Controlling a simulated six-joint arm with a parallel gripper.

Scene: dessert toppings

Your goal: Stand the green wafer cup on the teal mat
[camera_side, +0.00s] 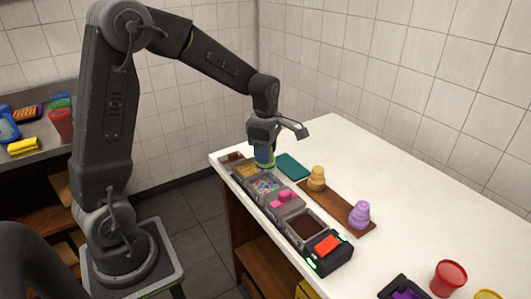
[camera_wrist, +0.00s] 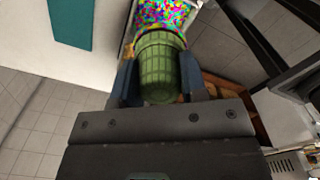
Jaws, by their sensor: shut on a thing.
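The green wafer cup (camera_wrist: 160,68), with a ribbed grid side, sits between the two fingers of my gripper (camera_wrist: 159,82) in the wrist view. My gripper is shut on it. In the side view my gripper (camera_side: 264,155) is over the row of topping bins, near the colourful sprinkles, and the cup (camera_side: 265,164) is only a small green patch below the fingers. The teal mat (camera_side: 293,167) lies flat on the white counter, just right of my gripper. In the wrist view the mat (camera_wrist: 70,22) is at the upper left, apart from the cup, with nothing seen on it.
The sprinkles bin (camera_side: 264,185) is in a row with several other bins, ending at a red button (camera_side: 327,244). A brown board (camera_side: 338,207) holds a tan piece (camera_side: 317,178) and a purple piece (camera_side: 359,214). The counter (camera_side: 400,180) behind is clear.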

